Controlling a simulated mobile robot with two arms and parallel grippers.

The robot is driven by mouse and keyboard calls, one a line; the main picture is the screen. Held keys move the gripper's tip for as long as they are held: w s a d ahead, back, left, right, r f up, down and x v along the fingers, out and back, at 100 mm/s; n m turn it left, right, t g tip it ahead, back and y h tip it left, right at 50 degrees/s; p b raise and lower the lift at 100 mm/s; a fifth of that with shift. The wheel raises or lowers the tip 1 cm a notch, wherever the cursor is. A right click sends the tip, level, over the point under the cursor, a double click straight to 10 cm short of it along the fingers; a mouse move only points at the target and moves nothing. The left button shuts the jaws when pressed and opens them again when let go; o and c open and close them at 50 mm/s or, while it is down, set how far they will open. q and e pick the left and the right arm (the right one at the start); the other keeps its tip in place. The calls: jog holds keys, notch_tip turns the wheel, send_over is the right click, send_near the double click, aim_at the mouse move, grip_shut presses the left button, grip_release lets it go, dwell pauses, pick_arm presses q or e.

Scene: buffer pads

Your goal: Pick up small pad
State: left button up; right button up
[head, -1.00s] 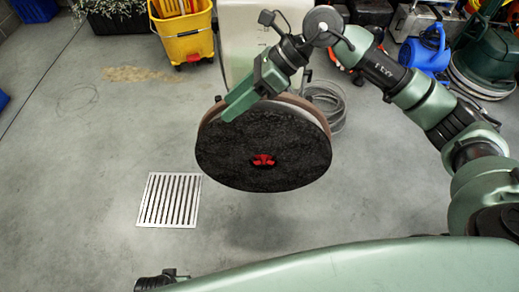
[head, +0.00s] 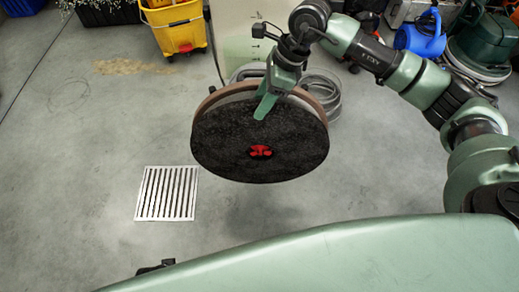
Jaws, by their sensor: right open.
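A round black pad (head: 225,150) with a red centre piece (head: 261,151) faces me in the middle of the head view. Behind its far edge shows a brown-rimmed disc (head: 212,100) with a pale band; which of these is the small pad I cannot tell. My right gripper (head: 270,98) is open at the far edge of the discs. One green finger lies in front of the black pad's upper part; the other finger is hidden. Whether the fingers touch the pad I cannot tell. My left gripper is not in view.
A yellow mop bucket (head: 178,30) stands at the back left. A coiled grey hose (head: 325,90) lies behind the discs. A blue can (head: 420,38) and a green machine (head: 478,45) stand at the back right. The concrete floor around the drain grate (head: 167,193) is clear.

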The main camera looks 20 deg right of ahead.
grip_shut()
jog(key=shift+r, duration=0.1)
dwell(1.2)
